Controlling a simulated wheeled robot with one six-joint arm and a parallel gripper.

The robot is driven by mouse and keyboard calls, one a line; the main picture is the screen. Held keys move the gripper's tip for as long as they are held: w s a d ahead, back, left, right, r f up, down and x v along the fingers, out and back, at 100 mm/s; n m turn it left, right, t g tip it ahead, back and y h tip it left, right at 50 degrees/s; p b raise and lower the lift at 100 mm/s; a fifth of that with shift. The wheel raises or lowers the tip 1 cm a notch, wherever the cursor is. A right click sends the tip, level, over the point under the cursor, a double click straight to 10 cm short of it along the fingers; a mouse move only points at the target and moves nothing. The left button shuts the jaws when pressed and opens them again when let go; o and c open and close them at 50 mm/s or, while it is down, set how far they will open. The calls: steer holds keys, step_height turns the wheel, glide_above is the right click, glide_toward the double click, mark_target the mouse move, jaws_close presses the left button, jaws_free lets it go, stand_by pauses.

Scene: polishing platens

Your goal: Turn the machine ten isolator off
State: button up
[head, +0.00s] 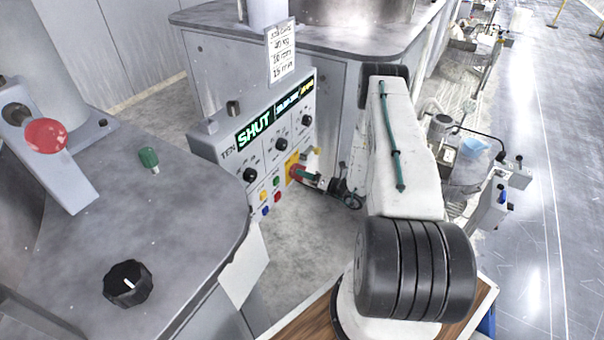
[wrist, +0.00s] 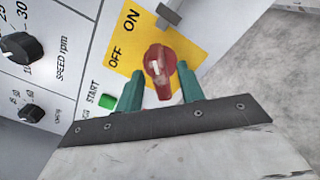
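The machine ten isolator is a red rotary handle (wrist: 160,68) on a yellow plate (wrist: 128,52) marked OFF and ON. In the wrist view its grip runs roughly up and down the picture; I cannot tell for sure which mark it points to. In the head view the red isolator (head: 297,172) sits low on the right of the panel labelled TEN (head: 262,135), whose display reads SHUT. My gripper (wrist: 160,80) is open, with one green finger on each side of the red handle. Contact with the handle is not clear.
Black dials (wrist: 18,47) and a green START button (wrist: 107,101) are beside the yellow plate. A grey latch or bracket (wrist: 172,12) juts out above it. A nearer grey bench (head: 190,215) with a red mushroom button (head: 46,135) stands at left. Open floor (head: 545,230) lies at right.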

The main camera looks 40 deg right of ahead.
steer(key=shift+x, duration=0.85)
jaws_close()
